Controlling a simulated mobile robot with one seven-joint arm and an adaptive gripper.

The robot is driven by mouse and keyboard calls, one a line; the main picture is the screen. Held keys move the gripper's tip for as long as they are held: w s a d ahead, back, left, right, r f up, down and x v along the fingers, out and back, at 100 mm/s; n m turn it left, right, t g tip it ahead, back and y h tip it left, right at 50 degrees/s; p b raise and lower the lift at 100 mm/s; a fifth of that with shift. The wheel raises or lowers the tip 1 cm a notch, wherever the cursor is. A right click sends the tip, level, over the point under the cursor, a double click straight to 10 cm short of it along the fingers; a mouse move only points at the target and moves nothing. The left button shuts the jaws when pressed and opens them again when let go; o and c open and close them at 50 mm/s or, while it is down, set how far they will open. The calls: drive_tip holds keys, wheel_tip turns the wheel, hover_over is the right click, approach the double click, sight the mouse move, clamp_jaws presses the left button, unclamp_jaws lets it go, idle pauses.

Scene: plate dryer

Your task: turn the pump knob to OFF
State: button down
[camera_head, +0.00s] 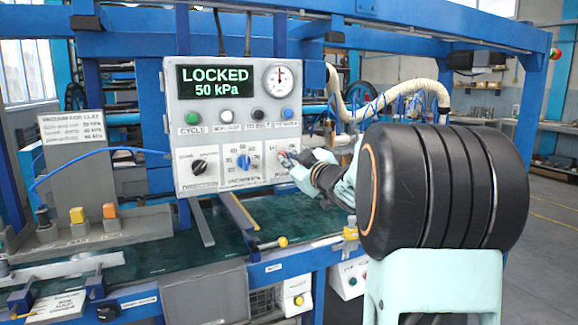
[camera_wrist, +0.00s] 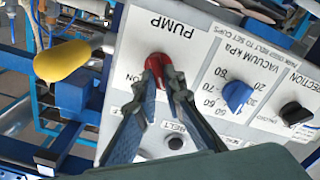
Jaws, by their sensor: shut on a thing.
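The red pump knob (camera_wrist: 154,66) sits on the white control panel (camera_wrist: 196,38), beside the upside-down word PUMP in the wrist view. My gripper (camera_wrist: 160,76) is shut on the knob, with one finger on each side. The letters ON show to the left of the knob. The fingers hide part of the knob, and I cannot tell which way it points. In the head view my gripper (camera_head: 289,160) reaches the lower right of the grey panel (camera_head: 221,141) and mostly covers the knob. The display (camera_head: 215,81) reads LOCKED 50 kPa.
The blue vacuum knob (camera_wrist: 236,95) and black direction knob (camera_wrist: 294,113) are beside the pump knob. A yellow-ended handle (camera_wrist: 62,62) juts out close by in the wrist view. Below the panel is a green work surface (camera_head: 140,262). A white hose (camera_head: 385,66) hangs behind my arm.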

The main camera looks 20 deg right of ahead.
drive_tip(key=shift+f+n+b, duration=0.1)
drive_tip(key=shift+n+b, duration=0.45)
drive_tip(key=shift+n, duration=0.55)
drive_tip(key=c, duration=2)
unclamp_jaws()
drive_tip(key=s, duration=1.2)
drive_tip(key=shift+d, duration=0.15)
